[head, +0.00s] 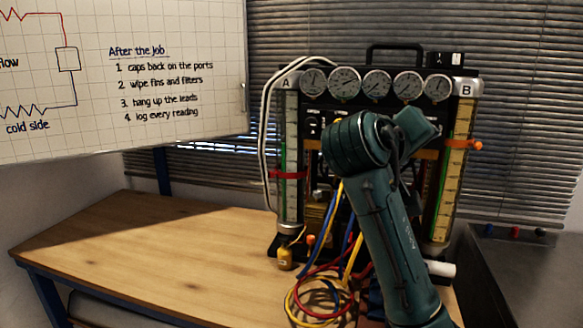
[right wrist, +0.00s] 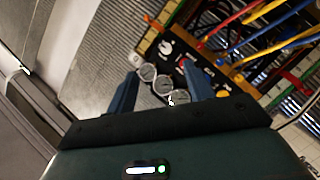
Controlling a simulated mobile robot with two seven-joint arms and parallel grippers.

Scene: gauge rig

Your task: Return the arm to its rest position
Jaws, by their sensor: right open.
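My right arm (head: 390,235) rises from the bottom right in the head view and bends in front of the gauge rig (head: 400,73). It covers part of the rig's panel and hoses. Its gripper is hidden there behind the arm's upper links. In the right wrist view my right gripper (right wrist: 160,88) has its two blue-grey fingers spread apart, with nothing held between them. Several round gauges (right wrist: 163,84) show beyond the fingers, in a tilted view. My left gripper is in neither view.
The wooden bench (head: 140,245) is clear on its left. Red, blue and yellow hoses (head: 315,285) hang in front of the rig, with a small yellow item (head: 285,258) beside them. A whiteboard (head: 190,60) is at upper left. A dark surface (head: 525,265) stands at right.

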